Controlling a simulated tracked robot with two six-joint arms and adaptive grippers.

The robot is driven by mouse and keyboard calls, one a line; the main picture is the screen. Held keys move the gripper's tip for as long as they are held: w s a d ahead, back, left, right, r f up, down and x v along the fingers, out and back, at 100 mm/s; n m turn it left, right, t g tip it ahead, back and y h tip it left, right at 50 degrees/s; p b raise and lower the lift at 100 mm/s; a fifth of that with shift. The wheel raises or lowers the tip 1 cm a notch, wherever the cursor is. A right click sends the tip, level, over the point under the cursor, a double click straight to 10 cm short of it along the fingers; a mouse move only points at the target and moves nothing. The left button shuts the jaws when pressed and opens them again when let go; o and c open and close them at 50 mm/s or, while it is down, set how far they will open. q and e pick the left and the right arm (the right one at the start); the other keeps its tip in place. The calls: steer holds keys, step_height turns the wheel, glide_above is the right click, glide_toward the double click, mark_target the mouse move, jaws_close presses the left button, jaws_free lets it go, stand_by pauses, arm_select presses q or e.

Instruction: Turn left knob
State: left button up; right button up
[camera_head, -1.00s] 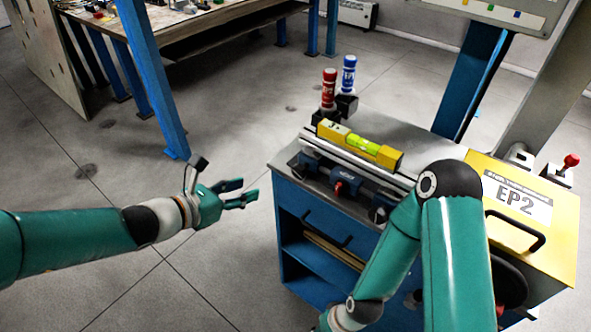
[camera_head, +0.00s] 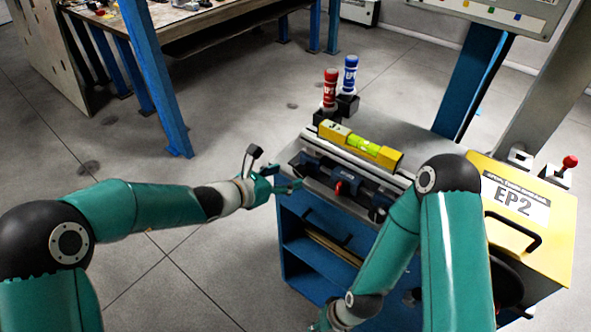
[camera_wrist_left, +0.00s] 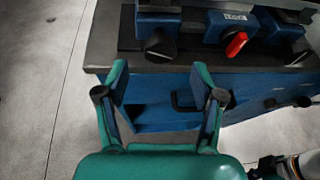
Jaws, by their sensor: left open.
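The left knob (camera_wrist_left: 160,47) is black and sits on the left end of a blue clamp unit along the bench's front edge. In the head view it is hard to make out near my left gripper (camera_head: 286,177). A red knob (camera_head: 345,188) is to its right and also shows in the left wrist view (camera_wrist_left: 236,44). My left gripper is open and empty at the bench's front left. In the left wrist view its two fingers (camera_wrist_left: 161,76) are apart, below the left knob and not around it.
The blue bench (camera_head: 308,262) carries a yellow spirit level (camera_head: 360,146), a red bottle (camera_head: 330,90) and a blue bottle (camera_head: 350,76). A yellow EP2 box (camera_head: 545,240) is at the right. Open floor lies left of the bench.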

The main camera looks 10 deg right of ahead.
mark_target(299, 173)
arm_select(q)
steer(key=p+x, duration=0.1)
steer(key=x, duration=0.5)
steer(key=shift+r, duration=0.1)
steer(key=shift+c, duration=0.2)
steer(key=c, duration=1.1)
steer(key=m+b, duration=0.1)
steer(key=b, duration=0.7)
steer(key=shift+f+m+t+y+b, duration=0.3)
steer(key=shift+f+t+b, duration=0.05)
steer(key=shift+t, duration=0.05)
steer(key=shift+r+b, duration=0.2)
steer(key=shift+b, duration=0.3)
steer(key=shift+r, duration=0.1)
